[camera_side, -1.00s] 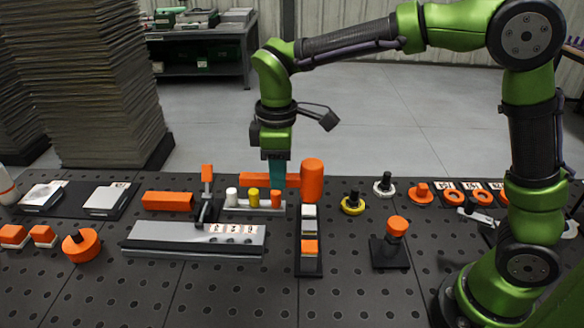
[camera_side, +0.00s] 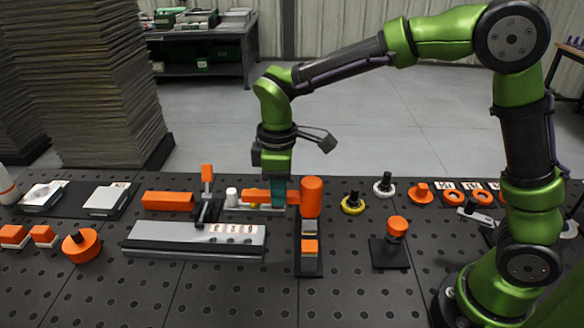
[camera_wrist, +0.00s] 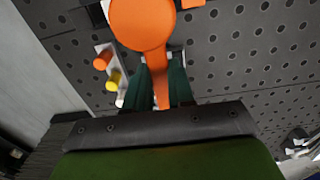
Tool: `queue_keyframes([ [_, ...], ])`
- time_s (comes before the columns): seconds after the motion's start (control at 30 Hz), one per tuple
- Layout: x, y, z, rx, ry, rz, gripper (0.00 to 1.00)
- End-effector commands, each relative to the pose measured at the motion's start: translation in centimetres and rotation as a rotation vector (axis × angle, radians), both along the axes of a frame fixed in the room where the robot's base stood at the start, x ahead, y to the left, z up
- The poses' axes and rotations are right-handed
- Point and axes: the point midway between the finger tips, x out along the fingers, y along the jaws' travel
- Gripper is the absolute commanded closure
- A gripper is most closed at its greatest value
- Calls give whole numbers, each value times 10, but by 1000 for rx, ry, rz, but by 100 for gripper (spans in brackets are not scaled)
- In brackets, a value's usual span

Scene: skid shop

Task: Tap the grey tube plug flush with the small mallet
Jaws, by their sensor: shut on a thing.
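The small mallet is orange, with a thick cylindrical head (camera_side: 311,196) and a flat handle (camera_side: 257,195). My gripper (camera_side: 278,195) is shut on the handle and holds the mallet level above the bench, head to the right. In the wrist view the mallet head (camera_wrist: 142,22) is at the top and the handle passes between the teal fingers (camera_wrist: 160,88). A row of coloured plugs stands by the mallet: a white one (camera_side: 232,195), with yellow (camera_wrist: 112,80) and orange (camera_wrist: 101,62) ones clear in the wrist view. I cannot pick out the grey tube plug for certain.
A black stand (camera_side: 309,262) with an orange-topped piece lies below and in front of the mallet head, partly hidden by it. A grey slotted plate (camera_side: 190,240) is to the left. An orange-capped post (camera_side: 397,226) and a yellow ring (camera_side: 352,204) are to the right.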

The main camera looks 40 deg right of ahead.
Motion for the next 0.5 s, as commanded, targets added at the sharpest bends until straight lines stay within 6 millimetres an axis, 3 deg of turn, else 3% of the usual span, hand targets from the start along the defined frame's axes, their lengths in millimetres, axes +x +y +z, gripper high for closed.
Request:
queue_keyframes([
  [0.37,0,0,0,1,-1,0,100],
  [0.5,-1,0,-18,-1,4,2,100],
])
